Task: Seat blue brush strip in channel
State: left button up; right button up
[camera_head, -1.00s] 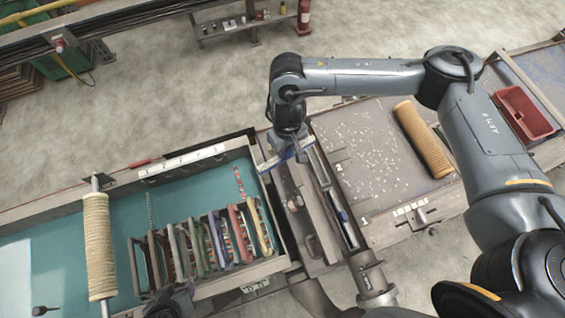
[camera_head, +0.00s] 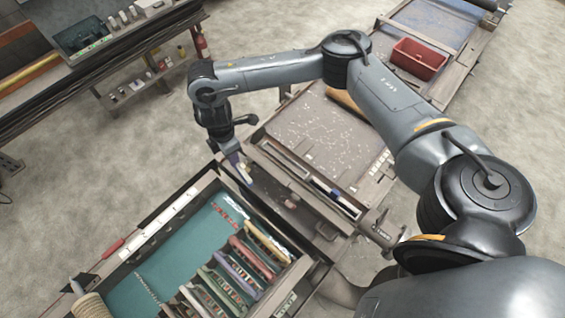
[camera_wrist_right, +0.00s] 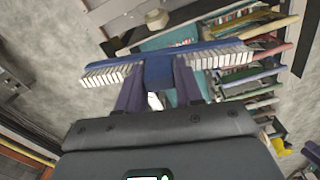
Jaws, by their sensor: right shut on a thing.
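The blue brush strip (camera_wrist_right: 158,68), a blue bar with white bristle tufts, lies crosswise between the fingers of my right gripper (camera_wrist_right: 160,88) in the right wrist view. The gripper is shut on its middle, and both ends stick out. In the head view my right gripper (camera_head: 233,152) points down over the gap between the teal tray and the grey bench. The strip is mostly hidden there. A long narrow channel (camera_head: 296,170) runs along the near edge of the grey bench, to the right of the gripper. A blue and white piece shows near its far right end. My left gripper is out of view.
The teal tray (camera_head: 172,262) holds a rack of several coloured brush strips (camera_head: 238,268). A cardboard-coloured roll (camera_head: 92,306) is at the lower left. A red bin (camera_head: 419,59) stands at the upper right. Small white bits cover the grey bench top (camera_head: 330,130).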

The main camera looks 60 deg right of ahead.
jog(key=s+d+f+n+b, duration=0.15)
jog(key=s+d, duration=0.25)
jog(key=d, duration=0.5)
jog(key=s+d+f, duration=0.2)
jog(key=s+d, duration=0.1)
jog(key=d, duration=0.6)
jog(key=s+d+f+n, duration=0.1)
jog(key=s+d, duration=0.3)
jog(key=d, duration=0.5)
jog(key=a+f, duration=0.2)
jog(key=a, duration=0.1)
jog(key=w+a+f, duration=0.1)
jog(key=a+f, duration=0.1)
jog(key=a, duration=0.2)
jog(key=a+f, duration=0.2)
jog(key=a, duration=0.2)
jog(key=shift+w+a+f+p, duration=0.2)
jog(key=shift+w+f+p, duration=0.1)
jog(key=shift+f+p, duration=0.05)
notch_tip(320, 180, down, 3)
jog(key=shift+f, duration=0.5)
jog(key=o, duration=1.1)
jog(key=shift+f, duration=0.1)
